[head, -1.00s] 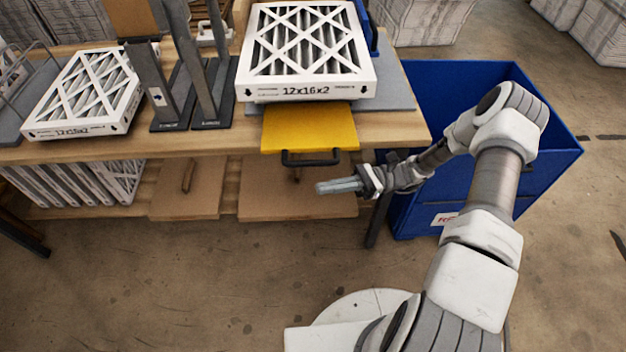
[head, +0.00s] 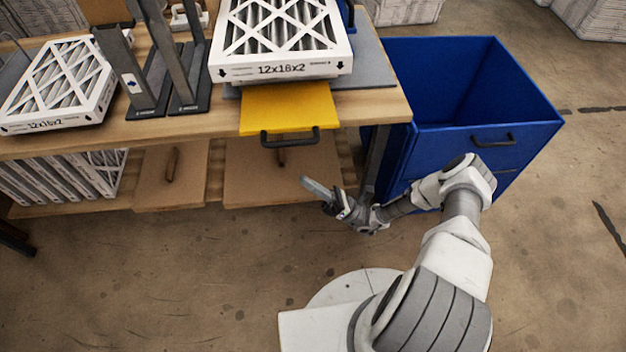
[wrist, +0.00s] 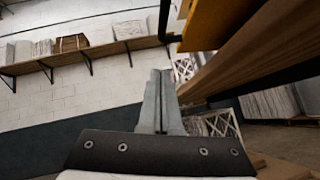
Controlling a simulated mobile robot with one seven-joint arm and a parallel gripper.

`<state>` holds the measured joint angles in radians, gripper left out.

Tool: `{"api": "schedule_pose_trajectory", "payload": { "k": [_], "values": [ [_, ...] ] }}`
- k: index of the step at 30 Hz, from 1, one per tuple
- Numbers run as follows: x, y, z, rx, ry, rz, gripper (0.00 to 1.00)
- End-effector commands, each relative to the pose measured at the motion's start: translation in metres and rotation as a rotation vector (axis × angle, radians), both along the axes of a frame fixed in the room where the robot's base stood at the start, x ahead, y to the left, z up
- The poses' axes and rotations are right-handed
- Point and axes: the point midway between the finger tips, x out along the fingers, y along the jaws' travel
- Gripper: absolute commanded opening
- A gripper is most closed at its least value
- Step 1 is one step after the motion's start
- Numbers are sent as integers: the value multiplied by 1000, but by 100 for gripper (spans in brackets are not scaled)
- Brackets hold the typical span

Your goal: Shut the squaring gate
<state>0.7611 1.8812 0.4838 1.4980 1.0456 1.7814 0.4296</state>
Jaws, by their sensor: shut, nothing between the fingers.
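The squaring gate appears to be the yellow panel (head: 285,106) with a black bar handle (head: 290,138). It sticks out past the table's front edge, below the front of a white 12x16x2 filter (head: 282,70). I cannot tell its exact tilt. My gripper (head: 307,184) is shut and empty, in front of the table and below the handle in the picture, apart from it. In the wrist view the shut fingers (wrist: 160,85) point ahead. The yellow panel (wrist: 212,22) and its handle (wrist: 164,22) show there above, to the right.
Another filter (head: 60,80) and dark uprights (head: 165,60) stand on top. A blue bin (head: 440,130) stands right of the table, close behind my arm. The front floor is clear.

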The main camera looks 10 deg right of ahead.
Motion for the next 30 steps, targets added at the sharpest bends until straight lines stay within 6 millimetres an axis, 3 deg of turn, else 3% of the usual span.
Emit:
{"api": "schedule_pose_trajectory", "payload": {
  "k": [9, 18, 30],
  "values": [
    [16, 46, 49, 0, -1, 3, 0],
    [25, 44, 79, -2, -1, 1, 0],
    [26, 44, 81, -2, 1, 1, 0]
  ]
}}
